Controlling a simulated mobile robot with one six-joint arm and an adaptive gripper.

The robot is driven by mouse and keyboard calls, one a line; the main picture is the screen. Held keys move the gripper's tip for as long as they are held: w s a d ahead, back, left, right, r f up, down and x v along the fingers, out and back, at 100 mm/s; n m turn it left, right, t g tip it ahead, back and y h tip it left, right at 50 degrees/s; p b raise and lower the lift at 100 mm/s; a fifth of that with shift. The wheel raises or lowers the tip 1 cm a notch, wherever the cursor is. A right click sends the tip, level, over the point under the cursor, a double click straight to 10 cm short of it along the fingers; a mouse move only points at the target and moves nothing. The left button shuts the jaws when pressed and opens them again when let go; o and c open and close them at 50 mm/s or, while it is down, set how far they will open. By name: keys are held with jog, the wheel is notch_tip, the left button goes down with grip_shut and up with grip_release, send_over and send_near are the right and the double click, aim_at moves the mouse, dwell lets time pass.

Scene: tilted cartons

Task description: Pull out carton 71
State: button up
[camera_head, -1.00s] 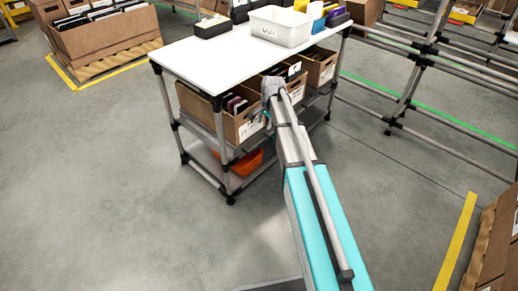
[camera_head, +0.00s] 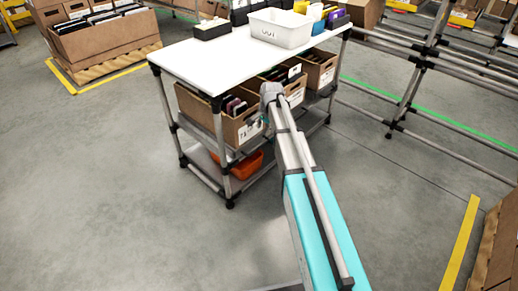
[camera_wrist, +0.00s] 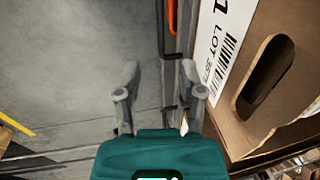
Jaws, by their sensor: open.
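A brown carton (camera_head: 232,118) with dark items in it and a white label stands on the middle shelf of the white-topped table, at its near left end. In the wrist view its face (camera_wrist: 270,110) fills the right side, with an oval hand hole and a label showing a "1" and "LOT"; the full number is not readable. My gripper (camera_wrist: 160,80) is open and empty, its two grey fingers apart. The right finger is close beside the label; I cannot tell whether it touches. In the head view my arm hides most of the gripper.
Two more cartons (camera_head: 319,72) stand along the same shelf to the right. An orange bin (camera_head: 246,165) sits on the bottom shelf. A white tote (camera_head: 282,30) is on the table top (camera_head: 190,62). Grey floor (camera_head: 110,190) is clear at the left; pipe racks (camera_head: 412,85) stand at the right.

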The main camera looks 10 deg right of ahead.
aim_at(259, 148)
jog(key=shift+w+a+f+b, duration=0.2)
jog(key=shift+w+f+b, duration=0.1)
jog(key=shift+f+b, duration=1.55)
jog(key=shift+w+a+f+b, duration=0.2)
jog(key=shift+w+f+b, duration=0.05)
jog(key=shift+f+b, duration=1.55)
jog(key=shift+w+a+f+b, duration=0.2)
jog(key=shift+w+f+b, duration=0.1)
jog(key=shift+f+b, duration=1.55)
jog(key=shift+f, duration=0.15)
grip_shut()
